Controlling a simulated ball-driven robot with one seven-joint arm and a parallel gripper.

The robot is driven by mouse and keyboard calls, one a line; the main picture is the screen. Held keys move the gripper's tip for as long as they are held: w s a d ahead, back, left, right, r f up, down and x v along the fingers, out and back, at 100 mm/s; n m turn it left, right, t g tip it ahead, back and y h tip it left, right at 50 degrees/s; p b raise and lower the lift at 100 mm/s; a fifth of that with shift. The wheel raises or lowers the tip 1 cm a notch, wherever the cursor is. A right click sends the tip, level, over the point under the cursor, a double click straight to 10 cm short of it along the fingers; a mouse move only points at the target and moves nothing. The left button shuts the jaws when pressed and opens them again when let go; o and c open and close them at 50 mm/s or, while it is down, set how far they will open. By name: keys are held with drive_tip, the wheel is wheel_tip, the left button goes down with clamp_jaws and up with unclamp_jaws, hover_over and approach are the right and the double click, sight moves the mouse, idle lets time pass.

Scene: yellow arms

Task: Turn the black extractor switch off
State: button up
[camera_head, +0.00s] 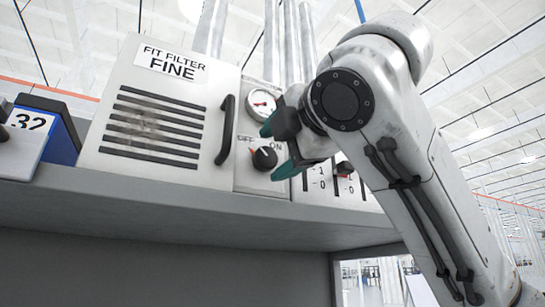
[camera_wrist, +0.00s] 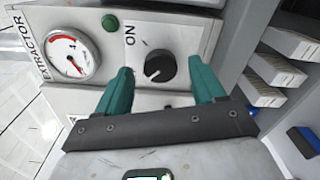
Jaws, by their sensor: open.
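The black extractor switch (camera_head: 265,158) is a round knob on a pale panel, below the OFF and ON labels. In the wrist view the knob (camera_wrist: 158,67) has a white line towards its lower left, away from the ON label (camera_wrist: 130,40). In the head view an orange mark shows at its left, on the OFF side. My gripper (camera_head: 270,153) has teal fingers, apart, in front of the panel. In the wrist view its fingers (camera_wrist: 160,70) stand on either side of the knob with gaps, and the left one covers part of the panel.
A gauge (camera_head: 261,105) sits above the knob, and a green lamp (camera_wrist: 110,23) is beside it. A filter box (camera_head: 155,110) with a black handle (camera_head: 226,130) stands left. The grey shelf (camera_head: 180,205) runs below.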

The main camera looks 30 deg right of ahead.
drive_tip(key=s+b, duration=0.2)
drive_tip(key=s, duration=0.6)
drive_tip(key=shift+s, duration=0.35)
drive_tip(key=shift+f, duration=0.15)
